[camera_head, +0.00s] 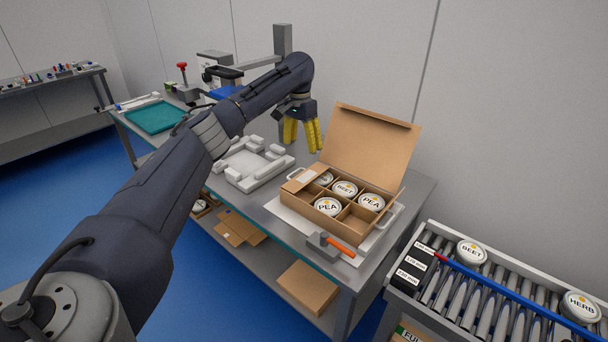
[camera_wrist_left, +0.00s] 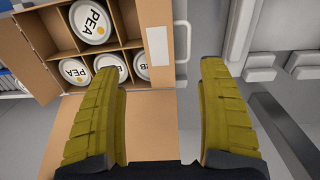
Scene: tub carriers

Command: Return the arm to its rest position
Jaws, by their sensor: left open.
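My left gripper (camera_head: 301,136) has yellow fingers and hangs above the table, just left of the raised lid of a cardboard carton (camera_head: 345,223). In the left wrist view its fingers (camera_wrist_left: 162,110) are spread wide with nothing between them. The carton is divided into compartments and holds several round white tubs. A PEA tub (camera_head: 327,207) sits in the front, a BEET tub (camera_head: 345,189) behind it, and another PEA tub (camera_head: 371,203) at the right. A further tub at the back left is partly hidden by a flap. My right gripper is not in view.
A white fixture (camera_head: 252,166) lies on the table left of the carton. An orange-handled tool (camera_head: 338,244) lies at the front edge. A teal tray (camera_head: 155,117) is at the far left. A roller conveyor (camera_head: 500,290) at the right carries a BEET tub (camera_head: 471,252) and a HERB tub (camera_head: 581,307).

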